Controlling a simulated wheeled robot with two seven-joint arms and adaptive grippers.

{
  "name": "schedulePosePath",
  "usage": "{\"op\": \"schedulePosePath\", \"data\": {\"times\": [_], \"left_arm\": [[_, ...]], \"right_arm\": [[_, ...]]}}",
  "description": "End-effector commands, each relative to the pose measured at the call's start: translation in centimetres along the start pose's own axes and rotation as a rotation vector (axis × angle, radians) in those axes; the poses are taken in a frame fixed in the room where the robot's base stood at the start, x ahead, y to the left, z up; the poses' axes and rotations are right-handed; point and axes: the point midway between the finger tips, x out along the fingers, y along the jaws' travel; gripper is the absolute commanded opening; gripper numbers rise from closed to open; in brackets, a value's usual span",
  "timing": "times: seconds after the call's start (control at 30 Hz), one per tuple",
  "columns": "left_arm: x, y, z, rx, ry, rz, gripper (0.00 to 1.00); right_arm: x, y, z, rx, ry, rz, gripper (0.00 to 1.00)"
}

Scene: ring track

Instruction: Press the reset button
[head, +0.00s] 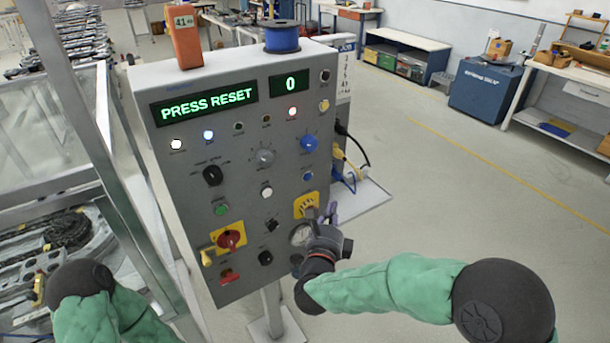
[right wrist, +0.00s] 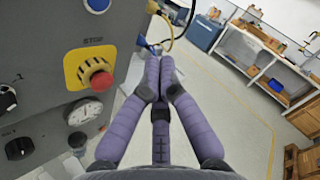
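A grey control panel (head: 232,170) stands on a post; its green display (head: 204,105) reads "PRESS RESET" and a smaller one (head: 290,84) reads 0. No label saying reset is readable on any button. A blue button (head: 307,176), a white button (head: 266,192) and a green button (head: 221,208) show on its face. The blue one also shows at the top of the right wrist view (right wrist: 97,4). My right gripper (head: 328,211) is at the panel's lower right edge, below the blue button; its purple fingers (right wrist: 160,72) are together and empty. My left gripper is out of view.
A red stop button on a yellow plate (right wrist: 91,70) is close left of my right fingers, above a round gauge (right wrist: 84,112). A red rotary switch (head: 230,239) sits lower left. Cables (head: 350,150) hang at the panel's right side. Open floor lies right.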

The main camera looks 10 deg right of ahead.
Motion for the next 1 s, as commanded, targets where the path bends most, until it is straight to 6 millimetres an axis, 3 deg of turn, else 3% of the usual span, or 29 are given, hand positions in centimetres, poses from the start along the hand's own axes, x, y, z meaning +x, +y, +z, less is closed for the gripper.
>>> {"op": "schedulePosePath", "data": {"times": [0.2, 0.6, 1.0], "left_arm": [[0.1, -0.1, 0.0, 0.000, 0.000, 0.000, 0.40], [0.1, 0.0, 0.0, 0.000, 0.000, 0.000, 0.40], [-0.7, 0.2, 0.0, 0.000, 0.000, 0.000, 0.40]], "right_arm": [[-0.3, -1.3, 0.4, 0.076, 0.002, -0.047, 0.00], [-0.1, -1.2, 0.6, 0.075, 0.002, -0.046, 0.00], [3.0, 0.6, 2.9, 0.075, 0.002, -0.045, 0.00]]}}
